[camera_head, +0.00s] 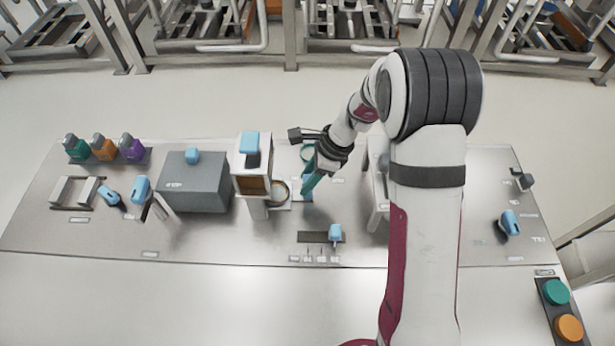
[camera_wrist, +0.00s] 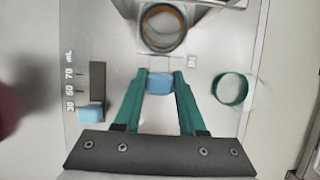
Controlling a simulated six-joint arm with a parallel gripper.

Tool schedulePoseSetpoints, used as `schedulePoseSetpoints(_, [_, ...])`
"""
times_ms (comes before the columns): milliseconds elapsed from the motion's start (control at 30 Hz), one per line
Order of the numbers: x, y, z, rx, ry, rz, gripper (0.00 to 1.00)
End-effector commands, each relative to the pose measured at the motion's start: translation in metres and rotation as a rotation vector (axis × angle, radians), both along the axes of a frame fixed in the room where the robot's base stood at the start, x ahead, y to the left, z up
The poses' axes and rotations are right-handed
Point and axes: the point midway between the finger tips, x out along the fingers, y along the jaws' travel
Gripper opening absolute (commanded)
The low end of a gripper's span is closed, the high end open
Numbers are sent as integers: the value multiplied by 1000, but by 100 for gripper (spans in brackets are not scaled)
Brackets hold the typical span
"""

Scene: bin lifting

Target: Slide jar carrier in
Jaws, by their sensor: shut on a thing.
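The jar carrier (camera_head: 285,205) is a small pale tray at the foot of an upright white housing (camera_head: 253,160) with an amber front window. A round, open-topped jar (camera_head: 281,190) stands on it, partly outside the housing. In the wrist view the jar (camera_wrist: 163,28) is just ahead of my fingertips. My gripper (camera_head: 307,188) reaches down from the right with teal fingers. In the wrist view my gripper (camera_wrist: 160,84) is shut on the carrier's light-blue handle (camera_wrist: 160,83). The carrier's inner end is hidden.
A teal ring (camera_wrist: 232,88) lies right of my fingers in the wrist view. A dark slider strip (camera_head: 312,237) with a blue knob is in front. A grey box (camera_head: 193,185) stands left of the housing; a white stand (camera_head: 377,190) is to the right.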

Motion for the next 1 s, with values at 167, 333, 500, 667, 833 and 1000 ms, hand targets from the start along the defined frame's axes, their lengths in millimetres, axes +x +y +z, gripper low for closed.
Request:
schedulePoseSetpoints(167, [0,0,1,2,1,-1,0])
schedulePoseSetpoints(333, [0,2,1,2,1,0,0])
schedulePoseSetpoints(500, [0,22,1,1,0,4,0])
schedulePoseSetpoints(667, [0,39,0,1,0,1,0])
schedulePoseSetpoints(833, [0,40,1,3,0,0,0])
schedulePoseSetpoints(1000, [0,39,0,2,0,0,62])
